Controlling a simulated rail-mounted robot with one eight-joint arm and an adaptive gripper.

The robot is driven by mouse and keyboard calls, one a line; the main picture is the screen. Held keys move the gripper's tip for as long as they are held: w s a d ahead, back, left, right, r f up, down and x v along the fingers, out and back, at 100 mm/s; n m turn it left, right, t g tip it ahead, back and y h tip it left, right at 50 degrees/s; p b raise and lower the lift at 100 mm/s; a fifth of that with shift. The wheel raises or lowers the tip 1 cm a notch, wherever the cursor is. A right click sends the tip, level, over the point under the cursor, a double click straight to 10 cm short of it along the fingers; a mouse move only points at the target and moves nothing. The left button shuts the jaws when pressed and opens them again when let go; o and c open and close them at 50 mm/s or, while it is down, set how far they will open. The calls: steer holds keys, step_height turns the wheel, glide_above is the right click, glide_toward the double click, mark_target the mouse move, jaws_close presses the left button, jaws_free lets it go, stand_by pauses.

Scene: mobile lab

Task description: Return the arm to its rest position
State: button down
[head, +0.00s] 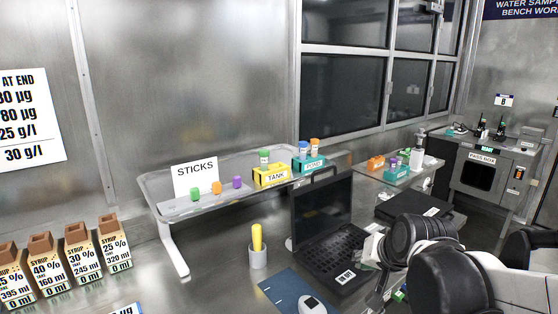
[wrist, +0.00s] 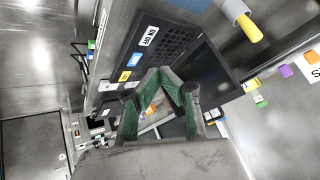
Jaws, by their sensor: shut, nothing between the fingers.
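My gripper (wrist: 162,76) shows in the wrist view, with its two green-padded fingers meeting at the tips. It is shut and nothing shows between the fingertips. The black laptop (wrist: 178,45) lies beyond the fingers in that view. In the head view my black and white arm (head: 425,240) is at the lower right, to the right of the laptop (head: 325,215). My fingers cannot be made out clearly in the head view.
A raised shelf (head: 220,208) holds coloured sticks, a yellow TANK rack (head: 271,176) and a teal POND rack (head: 308,166). A cup (head: 258,257) with a yellow item stands by the laptop. Several syrup cartons (head: 79,250) stand at left. A pass box (head: 482,172) is at right.

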steer(key=s+r+n+g+h, duration=0.1)
steer(key=s+n, duration=0.2)
steer(key=s, duration=1.4)
steer(key=shift+d+r+n, duration=0.2)
steer(key=shift+d+n, duration=0.1)
stand_by(0.8)
